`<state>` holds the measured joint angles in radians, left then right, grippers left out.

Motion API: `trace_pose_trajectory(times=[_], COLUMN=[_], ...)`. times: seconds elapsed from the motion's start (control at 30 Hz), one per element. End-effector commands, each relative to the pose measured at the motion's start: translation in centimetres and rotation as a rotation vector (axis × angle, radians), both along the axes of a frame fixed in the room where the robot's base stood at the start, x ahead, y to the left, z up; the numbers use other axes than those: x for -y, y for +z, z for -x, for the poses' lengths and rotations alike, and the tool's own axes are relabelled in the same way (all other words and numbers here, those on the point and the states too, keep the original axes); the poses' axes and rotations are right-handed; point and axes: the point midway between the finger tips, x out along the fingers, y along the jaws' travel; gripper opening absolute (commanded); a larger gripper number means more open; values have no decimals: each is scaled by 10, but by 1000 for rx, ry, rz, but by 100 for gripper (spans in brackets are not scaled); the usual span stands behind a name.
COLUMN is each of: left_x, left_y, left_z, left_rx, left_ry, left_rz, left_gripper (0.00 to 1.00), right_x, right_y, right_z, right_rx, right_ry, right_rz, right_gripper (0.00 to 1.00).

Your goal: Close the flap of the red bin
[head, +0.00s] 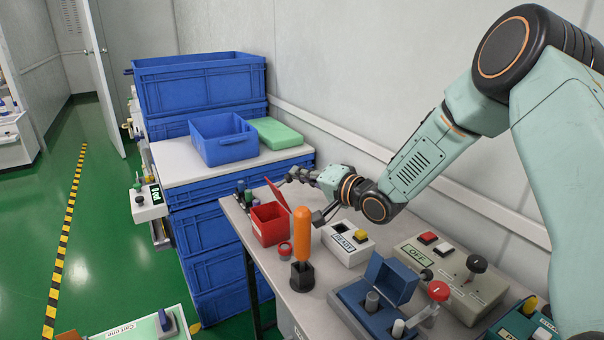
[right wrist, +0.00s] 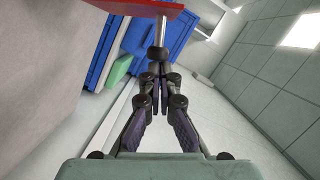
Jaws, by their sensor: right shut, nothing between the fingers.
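The red bin (head: 270,227) stands on the grey table, near its far left end. Its red flap (head: 278,194) is raised and tilted, on the bin's right side. My right gripper (head: 284,181) is at the flap's far side, with its fingertips close to the flap's upper edge. In the right wrist view the gripper's fingers (right wrist: 160,84) are together and empty, and the red flap (right wrist: 135,8) crosses the top of the picture just beyond them. I cannot tell whether they touch. My left gripper is not in view.
An orange-handled tool (head: 302,232) stands upright in a black holder just right of the bin. A white READY box (head: 345,246), a blue tester with an open lid (head: 392,281) and a beige OFF box (head: 455,270) stand nearer. Blue crates (head: 200,85) are stacked behind left.

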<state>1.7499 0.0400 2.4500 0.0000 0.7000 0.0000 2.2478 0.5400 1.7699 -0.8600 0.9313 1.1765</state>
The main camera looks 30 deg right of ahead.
Motion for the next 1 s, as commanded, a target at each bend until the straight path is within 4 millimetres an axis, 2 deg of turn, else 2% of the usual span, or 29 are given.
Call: trace_pose_trajectory(times=[0.2,0.7,1.0], left_x=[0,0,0], left_y=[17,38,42], left_z=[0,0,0], left_rx=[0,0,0], left_ry=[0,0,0], left_rz=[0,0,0], left_gripper=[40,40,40], right_x=[-10,-30,-35], right_y=[6,8,8], right_z=[1,2,3], right_rx=[14,46,55], right_ry=[2,3,1], right_rz=[182,613,749], right_gripper=[0,0,0])
